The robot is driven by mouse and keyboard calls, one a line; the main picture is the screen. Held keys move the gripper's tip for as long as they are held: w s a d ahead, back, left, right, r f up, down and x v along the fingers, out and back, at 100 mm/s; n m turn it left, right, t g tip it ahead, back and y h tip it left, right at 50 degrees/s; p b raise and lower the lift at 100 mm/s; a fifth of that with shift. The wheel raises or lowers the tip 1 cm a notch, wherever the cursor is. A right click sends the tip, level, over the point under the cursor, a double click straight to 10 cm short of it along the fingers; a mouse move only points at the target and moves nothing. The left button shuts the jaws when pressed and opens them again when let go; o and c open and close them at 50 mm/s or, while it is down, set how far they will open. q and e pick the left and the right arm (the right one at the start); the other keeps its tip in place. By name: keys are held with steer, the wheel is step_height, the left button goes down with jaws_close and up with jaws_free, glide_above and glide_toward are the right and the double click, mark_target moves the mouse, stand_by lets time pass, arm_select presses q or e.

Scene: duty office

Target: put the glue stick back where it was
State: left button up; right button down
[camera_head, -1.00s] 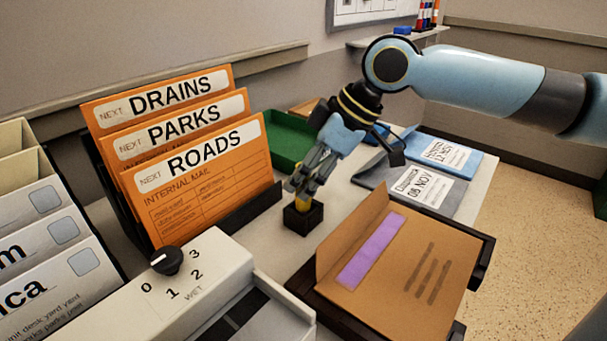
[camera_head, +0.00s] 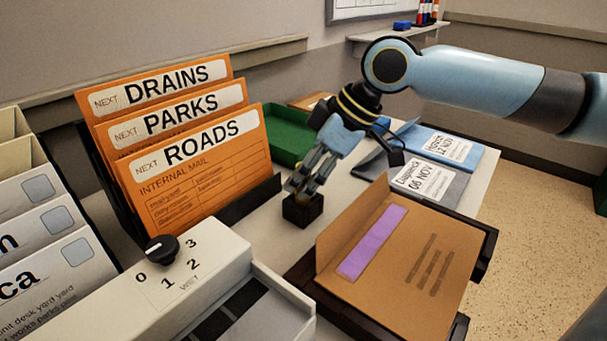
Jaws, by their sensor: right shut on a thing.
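My right gripper (camera_head: 305,184) is shut and points down at a small black square holder (camera_head: 302,209) on the desk. Its fingertips are right at the top of the holder. The glue stick is in its grip but hidden behind the fingers and in the holder's mouth, so I cannot make out how deep it sits. My left gripper is not in view.
Orange folders (camera_head: 205,165) stand in a black rack at left. A brown envelope (camera_head: 400,260) lies in a black tray at right. A green tray (camera_head: 287,140) and blue and grey folders (camera_head: 450,150) lie behind. A dial machine (camera_head: 165,285) is in front.

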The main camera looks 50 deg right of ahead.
steer(key=shift+f, duration=0.2)
steer(key=c, duration=1)
jaws_free()
steer(key=shift+r, duration=0.15)
step_height(320, 180, up, 8)
steer(key=shift+r, duration=0.9)
